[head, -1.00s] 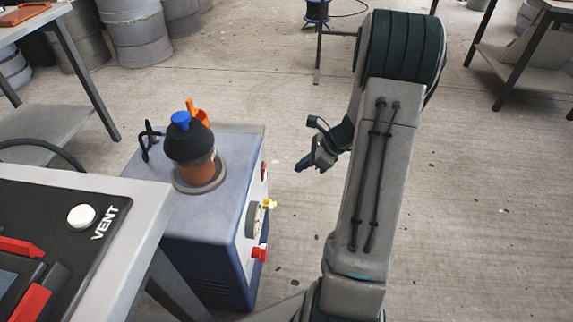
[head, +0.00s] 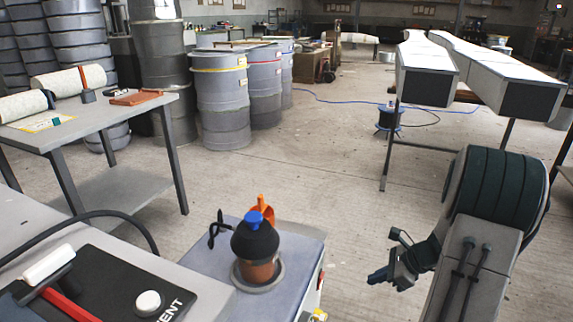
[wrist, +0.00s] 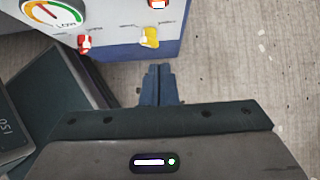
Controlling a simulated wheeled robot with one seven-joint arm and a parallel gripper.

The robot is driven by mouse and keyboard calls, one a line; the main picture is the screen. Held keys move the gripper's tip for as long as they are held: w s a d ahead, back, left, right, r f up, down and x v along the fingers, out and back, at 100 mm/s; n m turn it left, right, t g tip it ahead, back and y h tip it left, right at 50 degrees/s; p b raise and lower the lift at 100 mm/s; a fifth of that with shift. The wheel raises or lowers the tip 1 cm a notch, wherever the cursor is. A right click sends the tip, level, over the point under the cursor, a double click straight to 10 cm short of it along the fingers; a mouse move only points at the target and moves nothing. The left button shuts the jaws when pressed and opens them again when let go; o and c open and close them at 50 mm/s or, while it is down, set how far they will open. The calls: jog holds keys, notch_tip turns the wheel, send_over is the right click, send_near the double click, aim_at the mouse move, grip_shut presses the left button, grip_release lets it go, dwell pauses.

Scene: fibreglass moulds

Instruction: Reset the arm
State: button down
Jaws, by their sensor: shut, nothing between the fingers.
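My gripper (head: 378,276) shows in the head view at the lower right, to the right of the blue and grey pump cabinet. Its dark blue fingers are together and hold nothing. In the wrist view the closed fingers (wrist: 159,72) point toward the cabinet (wrist: 112,50), over bare floor. My arm (head: 480,255) is folded, with its large dark joint at the right of the head view.
The cabinet (head: 207,258) carries an orange-brown jar (head: 257,271) with a black top and blue cap. Grey drums (head: 222,105) and a table (head: 95,122) stand behind. White-topped moulds (head: 425,60) stand at upper right. Open floor (head: 330,160) lies between.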

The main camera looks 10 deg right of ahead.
jog(key=s+a+r+n+h+p, duration=0.2)
jog(key=s+a+r+n+p, duration=0.3)
jog(key=r, duration=0.9)
jog(key=s+a+r+n+g+h+p, duration=0.1)
jog(key=s+a+r+n+p, duration=0.4)
jog(key=r+n+p, duration=0.6)
jog(key=s+a+r+n+h+p, duration=0.3)
jog(key=s+a+r+n+p, duration=0.3)
jog(key=r+p, duration=0.6)
notch_tip(320, 180, up, 7)
jog(key=shift+a+r+n+h, duration=0.1)
jog(key=shift+a+n+h, duration=0.3)
jog(key=shift+a+n, duration=0.65)
jog(key=shift+s+a, duration=0.1)
